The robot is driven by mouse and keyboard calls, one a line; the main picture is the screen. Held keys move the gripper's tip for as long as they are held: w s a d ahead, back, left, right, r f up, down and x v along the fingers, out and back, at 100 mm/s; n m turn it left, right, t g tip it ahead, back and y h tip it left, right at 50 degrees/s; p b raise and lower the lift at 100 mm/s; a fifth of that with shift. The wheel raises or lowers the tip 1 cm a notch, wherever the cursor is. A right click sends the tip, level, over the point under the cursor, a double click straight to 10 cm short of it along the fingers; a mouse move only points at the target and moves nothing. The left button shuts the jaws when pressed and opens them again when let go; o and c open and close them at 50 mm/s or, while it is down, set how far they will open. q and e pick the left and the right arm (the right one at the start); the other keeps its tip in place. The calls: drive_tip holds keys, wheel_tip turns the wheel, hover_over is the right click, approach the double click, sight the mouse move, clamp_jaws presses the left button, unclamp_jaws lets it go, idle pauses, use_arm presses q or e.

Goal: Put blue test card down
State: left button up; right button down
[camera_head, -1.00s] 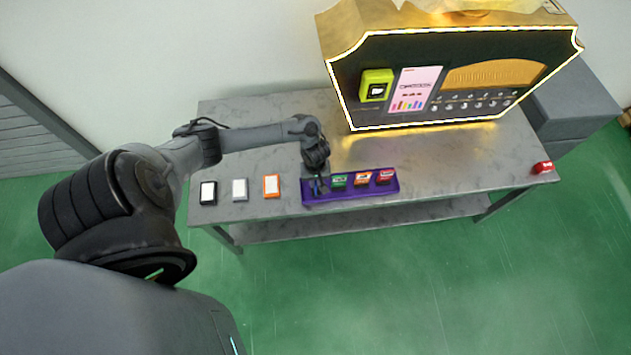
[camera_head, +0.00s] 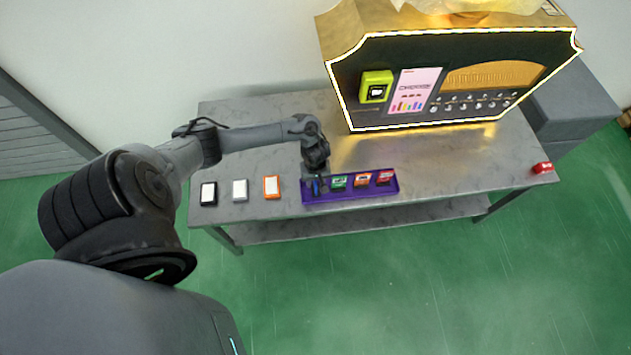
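The purple tray (camera_head: 345,196) lies near the front edge of the metal table. Green, orange and red cards stand in a row in it. My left gripper (camera_head: 317,187) points down at the tray's left end, beside the green card (camera_head: 339,182). A small blue patch, which looks like the blue test card (camera_head: 315,186), shows at its fingertips, mostly hidden by them. I cannot tell whether the fingers grip the card or whether it rests on the tray. My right gripper is not in view.
A red object (camera_head: 542,168) lies at the right edge. The table right of the tray is clear.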

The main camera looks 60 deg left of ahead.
use_arm(q)
wheel_tip(320, 180, up, 11)
drive_tip(key=p, duration=0.5)
drive_tip(key=w+d+r+m+t, duration=0.1)
drive_tip(key=d+m+t, duration=0.3)
drive_tip(key=d+m, duration=1)
drive_tip(key=s+d+r+m, duration=0.2)
drive_tip(key=s+d+r, duration=0.6)
drive_tip(key=s+r, duration=0.3)
wheel_tip(320, 180, up, 2)
drive_tip(key=shift+r, duration=0.1)
wheel_tip(320, 180, up, 23)
drive_tip(key=p, duration=2.3)
